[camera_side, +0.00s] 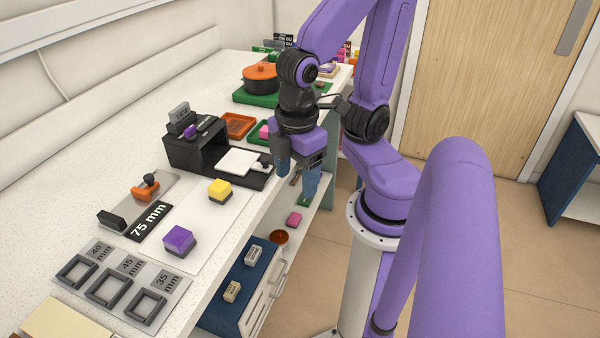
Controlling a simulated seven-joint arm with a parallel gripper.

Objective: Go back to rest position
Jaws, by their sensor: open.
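My gripper (298,176) points down at the right edge of the white counter, in front of the small black kiln (197,150). Its two blue-grey fingers are apart and I see nothing between them. The kiln's front is open, with a white plate (240,162) on the black ledge in front of it. A yellow block (220,190) and a purple block (179,240) stand on a pale sheet (212,217), to the left of my gripper and apart from it.
A gauge plate with square frames (108,287) is at front left. A blue drawer unit (228,316) stands below the counter edge.

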